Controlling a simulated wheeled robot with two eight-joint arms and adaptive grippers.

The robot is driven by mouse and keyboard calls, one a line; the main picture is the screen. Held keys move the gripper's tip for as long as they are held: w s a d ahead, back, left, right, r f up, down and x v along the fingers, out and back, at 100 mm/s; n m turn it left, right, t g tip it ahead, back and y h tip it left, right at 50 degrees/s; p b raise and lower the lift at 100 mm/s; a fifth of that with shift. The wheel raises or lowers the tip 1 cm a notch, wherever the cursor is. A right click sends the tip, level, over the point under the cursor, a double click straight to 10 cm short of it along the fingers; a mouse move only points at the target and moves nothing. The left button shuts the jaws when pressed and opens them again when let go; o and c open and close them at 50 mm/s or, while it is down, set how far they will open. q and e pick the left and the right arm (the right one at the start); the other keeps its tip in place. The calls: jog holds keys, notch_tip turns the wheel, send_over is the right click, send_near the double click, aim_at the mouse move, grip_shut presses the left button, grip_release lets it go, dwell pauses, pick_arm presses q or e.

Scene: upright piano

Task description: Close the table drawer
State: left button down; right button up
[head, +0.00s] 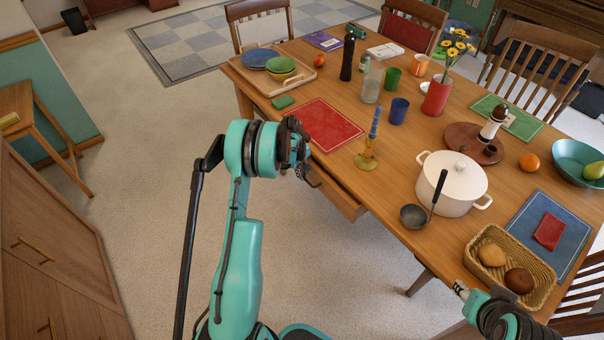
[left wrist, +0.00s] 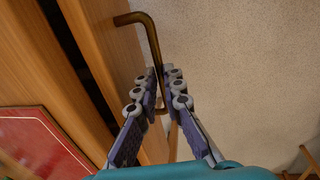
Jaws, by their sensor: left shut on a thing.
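The table drawer (head: 338,193) is under the near edge of the wooden table and sticks out from it. Its brass handle (left wrist: 152,42) shows in the left wrist view, beside the wooden drawer front (left wrist: 113,45). My left gripper (head: 303,168) is at the drawer front. In the left wrist view the fingers (left wrist: 163,92) are shut on the handle, one on each side of the bar.
The table (head: 335,80) holds a red placemat (head: 325,124), a candle holder (head: 367,158), a white pot (head: 452,182) with a ladle (head: 414,216), and a bread basket (head: 535,284). Chairs stand around it. Carpet (head: 150,160) is open to the left; a wooden cabinet (head: 55,260) stands at far left.

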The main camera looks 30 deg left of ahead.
aim_at(311, 181)
pick_arm(q)
jog(key=w, duration=0.1)
jog(key=w+d, duration=0.1)
jog(key=w, duration=0.2)
jog(key=shift+d, duration=0.35)
jog(key=c, duration=1.6)
grip_release()
jog(key=shift+s, duration=0.1)
jog(key=shift+r, duration=0.15)
jog(key=shift+s+a+r, duration=0.1)
jog(key=shift+s+r, duration=0.15)
jog(key=shift+r, duration=1)
jog(key=shift+s+a+r, duration=0.15)
jog(key=shift+s+r, duration=0.05)
jog(key=shift+r, duration=1.1)
jog(key=shift+s+a+r, duration=0.1)
jog(key=shift+s+r, duration=0.15)
jog(key=shift+r, duration=1)
